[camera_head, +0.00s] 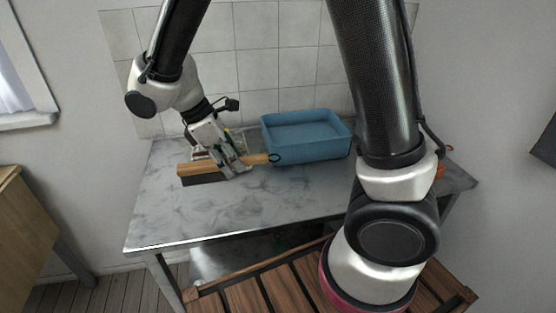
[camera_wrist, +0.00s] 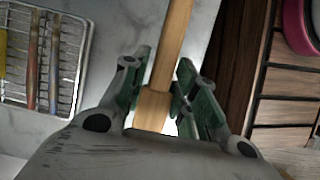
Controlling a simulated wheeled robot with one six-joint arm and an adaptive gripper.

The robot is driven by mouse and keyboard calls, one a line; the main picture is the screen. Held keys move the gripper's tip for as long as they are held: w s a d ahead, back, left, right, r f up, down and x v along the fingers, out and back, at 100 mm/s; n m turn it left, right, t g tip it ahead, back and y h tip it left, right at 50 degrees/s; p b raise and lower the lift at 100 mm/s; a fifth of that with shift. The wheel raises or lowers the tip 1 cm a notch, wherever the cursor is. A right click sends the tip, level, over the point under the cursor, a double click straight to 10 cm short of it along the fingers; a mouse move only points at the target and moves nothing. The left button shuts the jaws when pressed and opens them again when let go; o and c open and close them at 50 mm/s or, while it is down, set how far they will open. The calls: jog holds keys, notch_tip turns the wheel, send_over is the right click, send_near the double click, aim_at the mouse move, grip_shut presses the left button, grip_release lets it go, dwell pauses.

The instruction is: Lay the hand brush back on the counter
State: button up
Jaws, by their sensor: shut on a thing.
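The hand brush (camera_head: 199,174) has a wooden back, dark bristles and a light wooden handle with a black loop at its right end. My gripper (camera_head: 237,171) is shut on it around the handle side, with the bristle end to the left. The wrist view shows the wooden handle (camera_wrist: 174,45) between the fingers of my gripper (camera_wrist: 163,72). The bristles point down at the grey marble counter (camera_head: 270,205). They look very near its top, but I cannot tell whether they touch it.
A blue basin (camera_head: 310,149) stands right of the brush, close to the handle's loop. A wire tray (camera_wrist: 68,62) with several thin-handled tools lies behind my gripper. The counter's front left is clear. A slatted wooden surface (camera_head: 255,295) lies in front, below the counter.

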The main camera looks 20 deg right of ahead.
notch_tip(320, 180, down, 9)
jog(key=shift+f, duration=0.1)
dwell(0.3)
jog(key=o, duration=1)
jog(key=shift+f, duration=0.15)
